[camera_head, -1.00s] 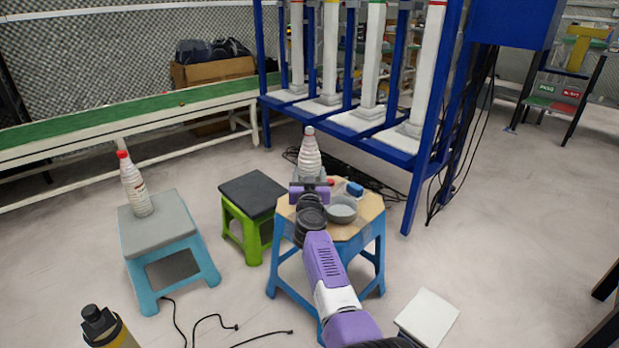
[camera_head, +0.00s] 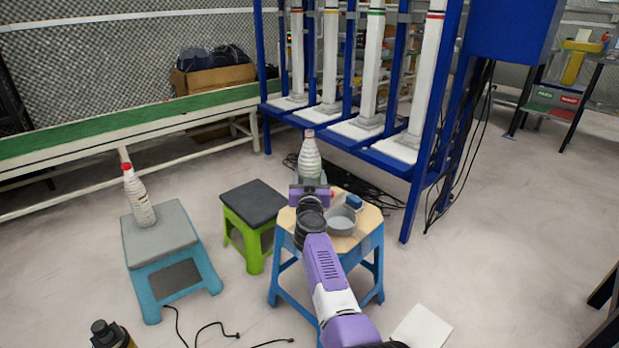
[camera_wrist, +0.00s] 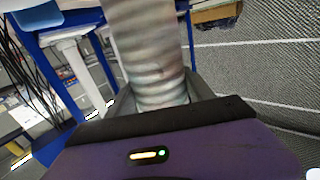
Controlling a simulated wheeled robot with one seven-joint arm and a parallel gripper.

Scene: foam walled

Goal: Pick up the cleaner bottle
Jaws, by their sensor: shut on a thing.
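A white ribbed bottle (camera_head: 310,158) stands upright at the far side of the wooden-topped stool (camera_head: 364,222). My gripper (camera_head: 310,184) is at its lower part, shut on it. In the wrist view the ribbed bottle (camera_wrist: 152,62) rises between the dark fingers, blurred, with its top out of the picture. The gripper hides the bottle's base in the head view, so I cannot tell whether it touches the stool. Another white bottle with a red cap (camera_head: 138,196) stands on the grey-topped blue stool (camera_head: 160,240) at left. I cannot read either label.
A grey bowl (camera_head: 341,221) and a small blue object (camera_head: 354,202) sit on the wooden stool beside my arm. A green stool (camera_head: 253,206) stands to its left. A blue rack (camera_head: 412,190) stands close behind. Cables lie on the floor.

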